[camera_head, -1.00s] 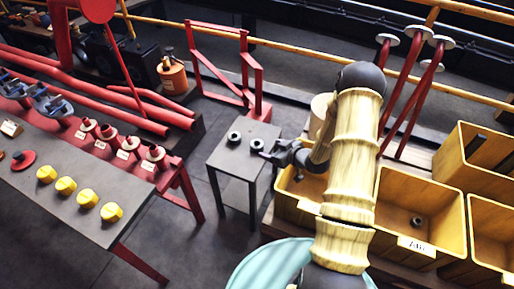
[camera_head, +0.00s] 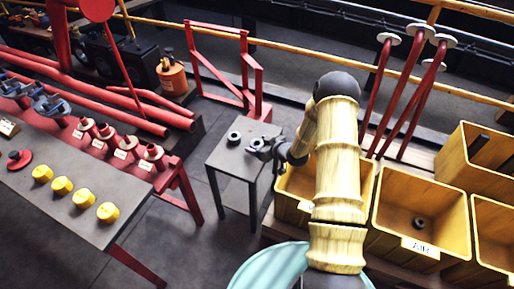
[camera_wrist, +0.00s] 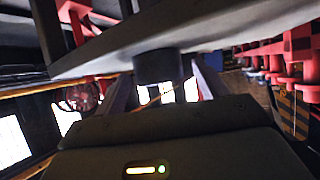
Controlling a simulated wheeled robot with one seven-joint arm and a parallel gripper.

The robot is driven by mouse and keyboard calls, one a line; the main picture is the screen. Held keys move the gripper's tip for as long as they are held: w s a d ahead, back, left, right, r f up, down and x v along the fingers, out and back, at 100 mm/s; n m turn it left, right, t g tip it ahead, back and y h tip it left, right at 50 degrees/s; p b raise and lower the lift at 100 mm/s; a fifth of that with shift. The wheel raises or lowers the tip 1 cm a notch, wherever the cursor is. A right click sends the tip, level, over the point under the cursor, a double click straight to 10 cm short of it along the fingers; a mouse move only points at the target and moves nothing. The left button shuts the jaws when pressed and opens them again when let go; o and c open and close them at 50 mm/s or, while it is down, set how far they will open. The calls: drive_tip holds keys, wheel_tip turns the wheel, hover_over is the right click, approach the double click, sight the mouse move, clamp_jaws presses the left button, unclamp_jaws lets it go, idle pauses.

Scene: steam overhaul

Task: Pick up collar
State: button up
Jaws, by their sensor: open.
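Two dark ring-shaped collars are on a small grey table (camera_head: 225,158). The left collar (camera_head: 234,138) stands clear in the head view. The right one is at my gripper (camera_head: 260,148) and is mostly hidden by it there. In the wrist view, which looks inverted, a dark round collar (camera_wrist: 158,66) rests against the table surface (camera_wrist: 200,30). It lies between the two spread fingers of my gripper (camera_wrist: 162,85), near their tips. The fingers look open, with gaps at both sides of the collar.
Yellow bins (camera_head: 385,245) stand to the right; one holds a small dark ring (camera_head: 419,222). A workbench (camera_head: 75,205) with yellow knobs (camera_head: 62,186) and red fittings (camera_head: 128,144) is at left. A red frame (camera_head: 225,65) stands behind the small table. Floor between bench and table is clear.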

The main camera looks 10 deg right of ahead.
drive_tip(key=shift+w+a+f, duration=0.3)
drive_tip(key=shift+w+f, duration=0.05)
drive_tip(key=shift+w, duration=0.15)
drive_tip(key=shift+c, duration=0.2)
drive_tip(key=shift+r, duration=0.1)
drive_tip(key=c, duration=1.4)
drive_tip(key=shift+o, duration=0.2)
drive_tip(key=shift+r, duration=0.1)
wheel_tip(320, 180, up, 10)
drive_tip(key=p, duration=0.2)
drive_tip(key=shift+p, duration=0.3)
drive_tip(key=shift+a+f, duration=0.1)
drive_tip(key=shift+f, duration=0.1)
